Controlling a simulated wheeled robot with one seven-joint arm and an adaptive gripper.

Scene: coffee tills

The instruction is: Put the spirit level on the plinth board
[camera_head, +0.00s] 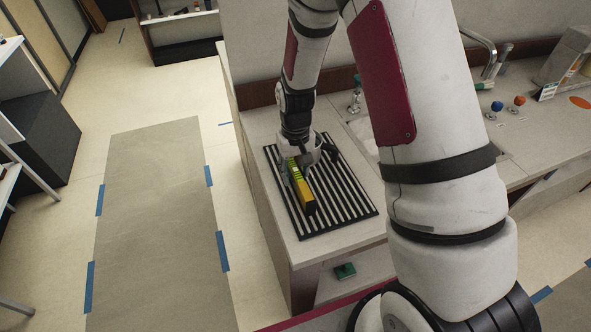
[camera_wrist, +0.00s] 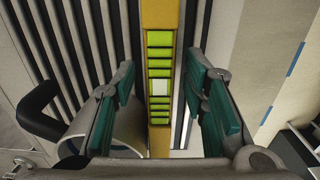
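The spirit level (camera_head: 307,196), yellow with a dark near end, is at the black slatted rack (camera_head: 357,207) on the counter. In the wrist view the level (camera_wrist: 160,20) runs lengthwise between my fingers, with green bands and a pale square on its upper face. My gripper (camera_head: 295,168) is down over the level's far part. In the wrist view my gripper (camera_wrist: 160,88) is open, its green-padded fingers on either side of the level with gaps showing. Whether the level touches the slats is unclear. I cannot pick out the plinth board with certainty.
A pale cylindrical thing (camera_wrist: 128,128) with a black handle-like loop (camera_wrist: 38,108) is close by my left finger. A sink with a tap (camera_head: 487,55) is to the right. A small green object (camera_head: 345,271) is below the counter. Open floor with a grey taped strip (camera_head: 155,230) is left.

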